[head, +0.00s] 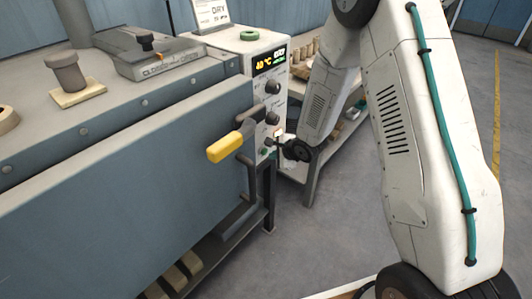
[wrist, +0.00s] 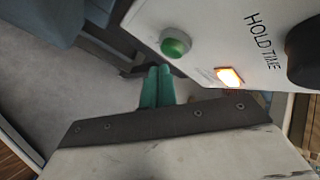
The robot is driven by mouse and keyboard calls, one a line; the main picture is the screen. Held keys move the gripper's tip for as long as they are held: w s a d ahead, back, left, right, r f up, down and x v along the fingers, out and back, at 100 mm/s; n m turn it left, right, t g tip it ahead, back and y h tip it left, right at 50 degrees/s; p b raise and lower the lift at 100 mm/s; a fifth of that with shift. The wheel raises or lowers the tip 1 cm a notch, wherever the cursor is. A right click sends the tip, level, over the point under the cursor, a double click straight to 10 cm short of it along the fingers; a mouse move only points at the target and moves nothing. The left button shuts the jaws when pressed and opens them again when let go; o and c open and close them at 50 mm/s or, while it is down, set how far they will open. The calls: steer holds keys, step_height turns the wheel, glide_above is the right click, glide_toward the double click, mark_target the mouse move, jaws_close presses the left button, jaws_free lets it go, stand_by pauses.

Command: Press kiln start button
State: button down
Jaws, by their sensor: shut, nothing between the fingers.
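The kiln's control panel (head: 262,95) stands at the right end of the blue-grey kiln. In the wrist view, a round green button in a pale ring (wrist: 175,44) sits on the white panel, next to a lit orange lamp (wrist: 229,77). My gripper (wrist: 157,72) has its two teal fingers shut together and empty. In the wrist view their tips lie just below and left of the button, with a small visible gap. In the head view, my wrist is close to the lower panel; the fingertips are small and hard to separate from the button there.
The kiln door's yellow handle (head: 225,147) juts out left of my wrist. Black knobs (head: 272,88) and a lit display (head: 269,62) are higher on the panel. A shelf with pottery (head: 308,55) stands behind my arm. Open floor (head: 310,240) lies in front.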

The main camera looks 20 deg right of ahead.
steer(key=s+d, duration=0.1)
steer(key=s, duration=0.1)
steer(key=s+d, duration=0.2)
stand_by(0.6)
stand_by(0.7)
